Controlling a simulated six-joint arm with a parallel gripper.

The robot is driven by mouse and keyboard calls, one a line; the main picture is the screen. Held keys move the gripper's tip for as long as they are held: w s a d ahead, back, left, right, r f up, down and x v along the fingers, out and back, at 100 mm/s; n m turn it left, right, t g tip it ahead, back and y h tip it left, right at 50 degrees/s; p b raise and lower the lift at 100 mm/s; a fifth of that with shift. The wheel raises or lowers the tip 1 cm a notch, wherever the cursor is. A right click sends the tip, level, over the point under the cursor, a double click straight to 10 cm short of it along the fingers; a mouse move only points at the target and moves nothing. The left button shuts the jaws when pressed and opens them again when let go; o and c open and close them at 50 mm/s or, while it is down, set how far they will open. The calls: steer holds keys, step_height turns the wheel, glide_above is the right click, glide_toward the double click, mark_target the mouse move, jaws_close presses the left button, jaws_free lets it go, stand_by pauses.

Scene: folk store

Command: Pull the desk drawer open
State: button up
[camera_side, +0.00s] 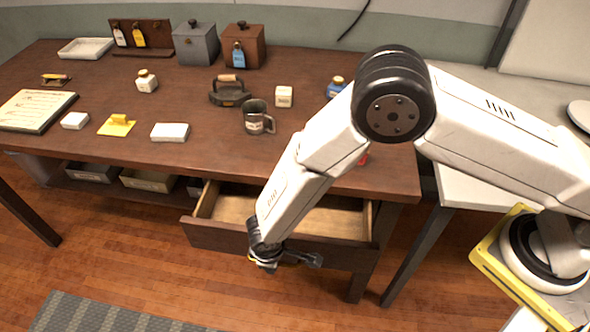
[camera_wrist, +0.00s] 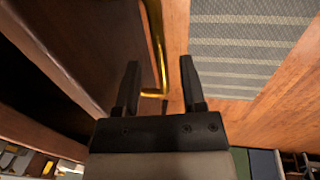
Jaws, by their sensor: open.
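The desk drawer (camera_side: 215,236) is pulled out from under the dark wooden desk (camera_side: 100,80), and its pale, empty interior shows in the side view. Its dark front also shows in the wrist view (camera_wrist: 105,35). A brass handle (camera_wrist: 159,45) runs along that front. My gripper (camera_side: 285,262) is low in front of the drawer front. In the wrist view my gripper (camera_wrist: 160,63) is open, with the handle in the gap between its two fingers. I cannot tell whether either finger touches it. The handle is hidden by my gripper in the side view.
A mug (camera_side: 256,118), an iron (camera_side: 230,91), several small boxes and a clipboard (camera_side: 35,110) stand on the desk. Trays (camera_side: 148,180) sit on a low shelf at left. A striped mat (camera_side: 110,315) lies on the floor. The floor before the drawer is clear.

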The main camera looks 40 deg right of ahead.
steer(key=shift+f, duration=0.3)
jaws_close()
stand_by(1.4)
